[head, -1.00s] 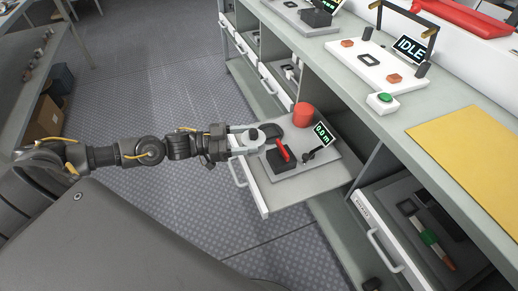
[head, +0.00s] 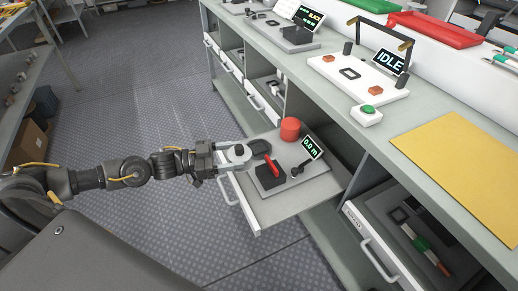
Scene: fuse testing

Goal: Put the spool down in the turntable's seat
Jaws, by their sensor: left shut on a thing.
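My left gripper (head: 246,156) reaches in from the left, over the left edge of a grey board in a pulled-out drawer. It is shut on a small light-grey round piece (head: 238,150), which seems to be the spool; the fingers partly hide it. A dark round disc (head: 261,147), likely the turntable, lies on the board just beyond the fingertips. Its seat cannot be made out, nor whether the held piece touches it. My right gripper is not in view.
The drawer's bare front (head: 275,208) is clear. The worktop edge rises to the right.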

